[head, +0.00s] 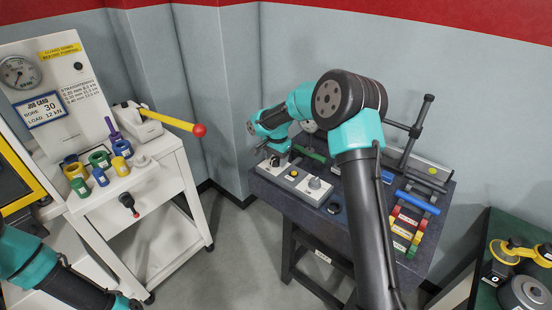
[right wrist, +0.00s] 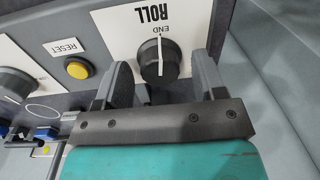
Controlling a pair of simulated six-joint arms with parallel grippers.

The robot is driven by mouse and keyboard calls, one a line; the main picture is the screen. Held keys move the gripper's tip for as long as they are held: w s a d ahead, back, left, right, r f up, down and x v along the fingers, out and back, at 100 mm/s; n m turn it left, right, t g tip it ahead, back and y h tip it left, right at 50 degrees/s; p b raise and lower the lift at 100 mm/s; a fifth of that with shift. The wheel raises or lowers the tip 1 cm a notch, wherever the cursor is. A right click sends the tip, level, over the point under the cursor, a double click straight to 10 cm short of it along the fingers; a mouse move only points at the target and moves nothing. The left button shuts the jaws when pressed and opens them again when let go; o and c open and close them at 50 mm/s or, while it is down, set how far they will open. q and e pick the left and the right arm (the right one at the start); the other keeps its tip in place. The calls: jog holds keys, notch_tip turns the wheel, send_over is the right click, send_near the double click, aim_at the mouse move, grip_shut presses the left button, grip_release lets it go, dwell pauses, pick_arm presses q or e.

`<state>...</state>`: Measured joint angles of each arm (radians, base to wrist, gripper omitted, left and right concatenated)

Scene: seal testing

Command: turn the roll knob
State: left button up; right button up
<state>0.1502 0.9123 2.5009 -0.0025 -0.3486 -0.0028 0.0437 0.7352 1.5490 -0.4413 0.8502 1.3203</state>
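The roll knob (right wrist: 158,62) is black and round, on a white plate (right wrist: 118,38) marked ROLL and END, seen upside down in the right wrist view. Its white line runs towards the END mark. My right gripper (right wrist: 161,70) is open, one finger on each side of the knob, with a gap visible on both sides. In the head view my right gripper (head: 276,150) is over the left end of the control panel (head: 302,190) and hides most of the knob there. My left arm shows at the lower left, but its gripper fingers are out of view.
A yellow RESET button (right wrist: 78,68) and another dial (right wrist: 16,84) sit beside the roll plate. Coloured blocks (head: 408,228) and a clamp stand (head: 415,130) are on the dark bench. A white cart (head: 150,190) with coloured rings stands at left.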

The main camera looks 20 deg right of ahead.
aim_at(277, 160)
notch_tip(277, 160, up, 17)
jog(key=shift+s+d+r, duration=0.2)
jog(key=shift+s, duration=0.15)
dwell(0.6)
jog(key=shift+f, duration=0.1)
